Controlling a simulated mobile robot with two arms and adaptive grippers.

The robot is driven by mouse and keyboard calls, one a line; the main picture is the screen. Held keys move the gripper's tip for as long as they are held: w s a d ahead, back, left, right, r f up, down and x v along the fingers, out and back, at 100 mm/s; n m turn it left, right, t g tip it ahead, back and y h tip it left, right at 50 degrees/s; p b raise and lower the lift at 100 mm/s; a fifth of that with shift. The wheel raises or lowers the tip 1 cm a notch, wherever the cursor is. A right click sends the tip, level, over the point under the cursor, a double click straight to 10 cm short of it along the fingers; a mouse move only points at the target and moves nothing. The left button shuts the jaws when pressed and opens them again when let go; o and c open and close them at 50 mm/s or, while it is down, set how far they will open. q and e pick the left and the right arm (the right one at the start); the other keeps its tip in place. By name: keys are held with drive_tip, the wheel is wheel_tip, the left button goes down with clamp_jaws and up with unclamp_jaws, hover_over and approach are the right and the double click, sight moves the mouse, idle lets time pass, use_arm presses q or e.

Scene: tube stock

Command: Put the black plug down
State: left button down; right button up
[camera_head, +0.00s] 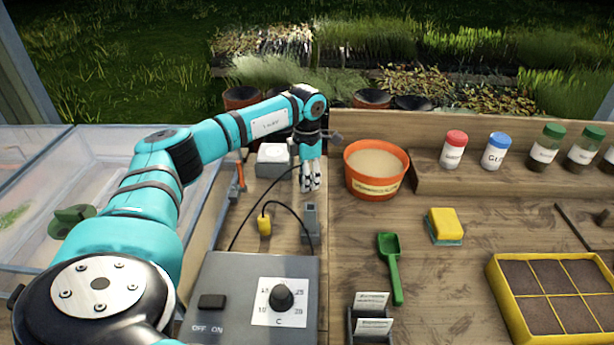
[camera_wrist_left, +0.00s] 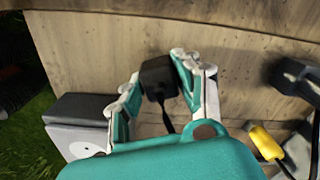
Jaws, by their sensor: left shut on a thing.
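My left gripper (camera_head: 311,186) is over the wooden bench, left of the orange pot. In the left wrist view its fingers (camera_wrist_left: 157,82) are closed around the black plug (camera_wrist_left: 159,77), with a finger on each side. A black cable runs from the plug back toward the wrist. In the head view the fingers hide the plug, and a black cable leads from the gripper down toward the grey control box (camera_head: 225,285). Whether the plug touches the bench is not clear. My right gripper is not in view.
A yellow plug (camera_head: 264,223) stands beside a grey upright holder (camera_head: 310,222). A white-topped box (camera_head: 273,153) is left of the gripper. The orange pot (camera_head: 375,172) is close on the right. A green scoop (camera_head: 392,270) and yellow sponge (camera_head: 446,223) lie farther right.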

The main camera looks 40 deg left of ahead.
use_arm(q)
drive_tip(key=shift+f, duration=0.35)
drive_tip(key=c, duration=0.9)
unclamp_jaws()
drive_tip(key=shift+c, duration=0.2)
drive_tip(key=shift+r, duration=0.3)
wheel_tip(320, 180, up, 13)
drive_tip(key=shift+f+b, duration=0.15)
drive_tip(key=shift+b, duration=0.2)
